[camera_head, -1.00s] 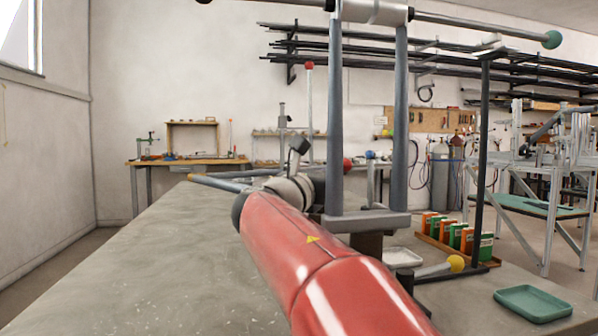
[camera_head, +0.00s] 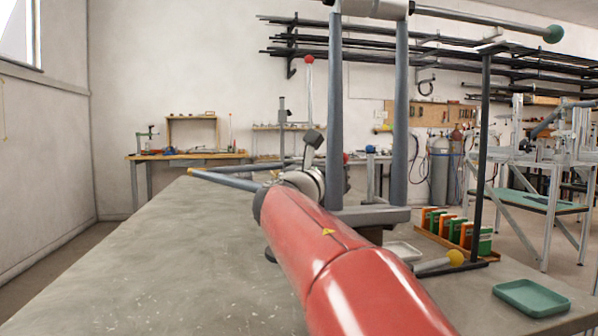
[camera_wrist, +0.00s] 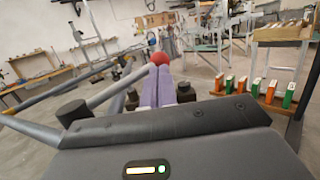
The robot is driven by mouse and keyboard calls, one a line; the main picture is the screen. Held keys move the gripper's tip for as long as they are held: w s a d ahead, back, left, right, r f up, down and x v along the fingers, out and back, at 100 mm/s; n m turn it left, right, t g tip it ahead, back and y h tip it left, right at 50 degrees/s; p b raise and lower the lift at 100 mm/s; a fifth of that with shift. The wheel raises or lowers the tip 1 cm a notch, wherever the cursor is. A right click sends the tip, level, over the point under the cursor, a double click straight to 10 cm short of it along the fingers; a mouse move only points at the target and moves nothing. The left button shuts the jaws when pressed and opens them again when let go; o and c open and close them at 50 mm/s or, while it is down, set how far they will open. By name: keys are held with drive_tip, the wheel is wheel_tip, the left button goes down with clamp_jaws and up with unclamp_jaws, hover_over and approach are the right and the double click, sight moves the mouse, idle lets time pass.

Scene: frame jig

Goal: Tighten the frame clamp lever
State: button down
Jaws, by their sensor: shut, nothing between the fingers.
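In the wrist view my gripper (camera_wrist: 165,80) is shut and empty, its two purple-grey fingers side by side. A red ball knob (camera_wrist: 160,58) on the end of a grey lever bar (camera_wrist: 125,83) is right at the fingertips; I cannot tell whether they touch. In the head view a red knob (camera_head: 346,158) shows partly behind the frame's left post (camera_head: 335,110); my gripper is hidden there behind my arm and the post. The frame has a second post (camera_head: 401,110) and a grey foot block (camera_head: 372,216). I cannot tell which lever is the clamp's.
Other levers have a red ball (camera_head: 309,58), a teal ball (camera_head: 553,33) and a yellow ball (camera_head: 455,257). A green tray (camera_head: 532,298) and a rack of orange and green boxes (camera_head: 459,229) are at right. The tabletop (camera_head: 150,270) at left is clear.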

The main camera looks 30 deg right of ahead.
drive_tip(key=v, duration=0.8)
drive_tip(key=shift+b, duration=0.4)
